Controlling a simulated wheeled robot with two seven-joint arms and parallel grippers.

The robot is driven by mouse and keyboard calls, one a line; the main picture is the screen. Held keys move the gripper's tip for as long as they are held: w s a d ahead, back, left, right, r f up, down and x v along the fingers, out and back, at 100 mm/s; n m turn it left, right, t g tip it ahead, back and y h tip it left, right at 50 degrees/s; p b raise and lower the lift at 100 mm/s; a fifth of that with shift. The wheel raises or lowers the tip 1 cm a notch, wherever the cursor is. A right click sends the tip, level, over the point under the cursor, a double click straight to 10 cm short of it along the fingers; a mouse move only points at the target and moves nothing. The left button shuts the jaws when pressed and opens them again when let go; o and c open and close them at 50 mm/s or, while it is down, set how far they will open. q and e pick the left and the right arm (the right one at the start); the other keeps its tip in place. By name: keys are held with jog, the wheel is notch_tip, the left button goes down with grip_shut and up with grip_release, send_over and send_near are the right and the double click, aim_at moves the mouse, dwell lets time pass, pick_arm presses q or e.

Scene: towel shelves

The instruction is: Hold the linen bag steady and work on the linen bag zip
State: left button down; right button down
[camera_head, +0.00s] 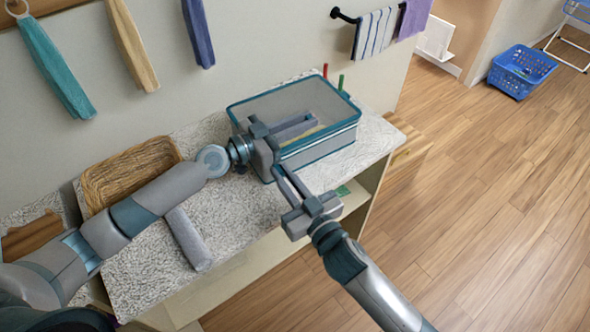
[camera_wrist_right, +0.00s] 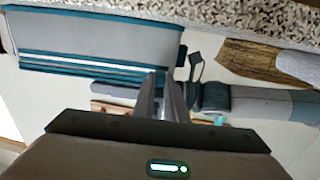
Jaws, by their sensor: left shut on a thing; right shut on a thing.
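The zip pull is too small or hidden to make out.
A wicker basket (camera_head: 100,187) and a rolled grey towel (camera_head: 188,238) lie left on the counter (camera_head: 240,210). Towels hang on the wall behind. Red (camera_head: 325,71) and green (camera_head: 341,82) sticks stand behind the bag. The floor at right is clear up to a blue basket (camera_head: 520,72).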

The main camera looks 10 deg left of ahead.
jog(key=shift+s+a, duration=0.25)
jog(key=shift+a, duration=0.05)
jog(key=c, duration=1.8)
grip_release()
jog(key=shift+o, duration=0.2)
jog(key=shift+d, duration=0.1)
jog(key=shift+s+d, duration=0.3)
jog(key=v, duration=1.1)
jog(key=shift+s, duration=0.1)
pick_arm(q)
jog(key=c, duration=1.7)
grip_release()
jog(key=shift+o, duration=0.2)
jog(key=shift+a, duration=0.1)
